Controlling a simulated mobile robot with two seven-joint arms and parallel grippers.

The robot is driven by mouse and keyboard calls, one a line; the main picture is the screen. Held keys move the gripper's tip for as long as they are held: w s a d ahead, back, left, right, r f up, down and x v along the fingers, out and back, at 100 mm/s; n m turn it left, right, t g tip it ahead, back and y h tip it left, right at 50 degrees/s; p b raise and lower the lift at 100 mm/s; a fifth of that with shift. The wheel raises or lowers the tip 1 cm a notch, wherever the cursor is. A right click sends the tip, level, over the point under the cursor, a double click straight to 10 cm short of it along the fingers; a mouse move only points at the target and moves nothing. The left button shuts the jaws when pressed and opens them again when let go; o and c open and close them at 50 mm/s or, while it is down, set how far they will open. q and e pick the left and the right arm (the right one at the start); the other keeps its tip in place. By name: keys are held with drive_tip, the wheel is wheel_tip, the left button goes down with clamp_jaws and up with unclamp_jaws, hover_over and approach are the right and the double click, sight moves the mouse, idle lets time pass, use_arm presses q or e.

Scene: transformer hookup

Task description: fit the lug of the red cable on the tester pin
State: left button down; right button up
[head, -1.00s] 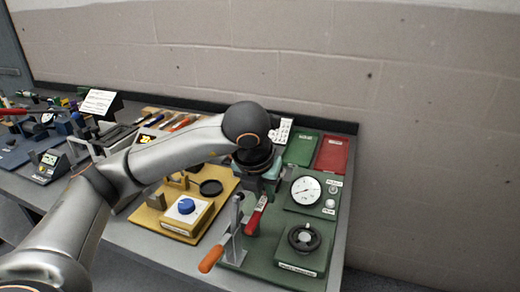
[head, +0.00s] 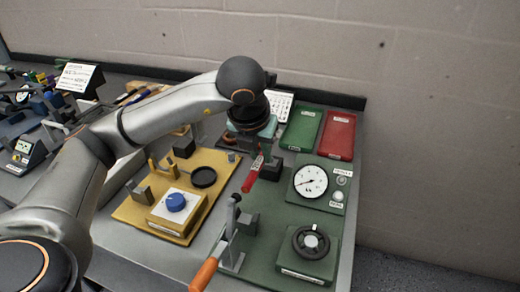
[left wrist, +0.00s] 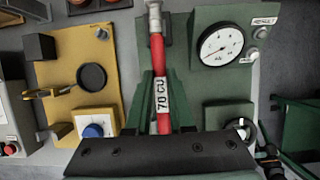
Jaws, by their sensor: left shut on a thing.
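My left gripper (head: 252,143) is shut on the red cable (head: 251,181). In the left wrist view the cable (left wrist: 159,80) runs upright in the picture between the green fingers (left wrist: 161,117) and bears a white "70 CU" label. Its silver lug (left wrist: 154,14) points to the top edge, apart from the fingers, in front of a dark green block. The green tester board (head: 272,268) carries a white dial gauge (head: 311,181) and a black knob (head: 310,242). I cannot clearly make out the tester pin.
A lever with an orange handle (head: 204,274) stands at the board's front left. A yellow board (head: 133,211) with a blue knob (head: 175,202) lies to the left. Green (head: 300,128) and red (head: 338,134) trays lie behind the gauge.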

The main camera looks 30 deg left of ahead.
sight(255, 168)
drive_tip(key=shift+f, duration=0.15)
use_arm(q)
drive_tip(key=shift+s+f+b, duration=0.15)
drive_tip(key=shift+f+b, duration=0.1)
drive_tip(key=shift+b, duration=0.35)
wheel_tip(255, 168, down, 2)
drive_tip(key=shift+f+b, duration=0.1)
drive_tip(key=shift+b, duration=0.95)
drive_tip(key=shift+s+d, duration=0.15)
drive_tip(key=shift+s, duration=0.45)
drive_tip(key=shift+s+d, duration=0.15)
drive_tip(key=shift+s, duration=0.4)
drive_tip(key=shift+s+d+b, duration=0.15)
drive_tip(key=shift+s+b, duration=0.35)
drive_tip(key=shift+s, duration=0.1)
drive_tip(key=shift+f+b, duration=0.6)
drive_tip(key=shift+b, duration=0.05)
drive_tip(key=shift+f, duration=0.15)
use_arm(e)
drive_tip(key=shift+y, duration=0.3)
drive_tip(key=a+f, duration=0.1)
drive_tip(key=f, duration=0.1)
drive_tip(key=w+a+f, duration=0.1)
drive_tip(key=shift+w+a+f, duration=0.1)
drive_tip(key=shift+w+f, duration=0.1)
drive_tip(key=shift+f, duration=0.15)
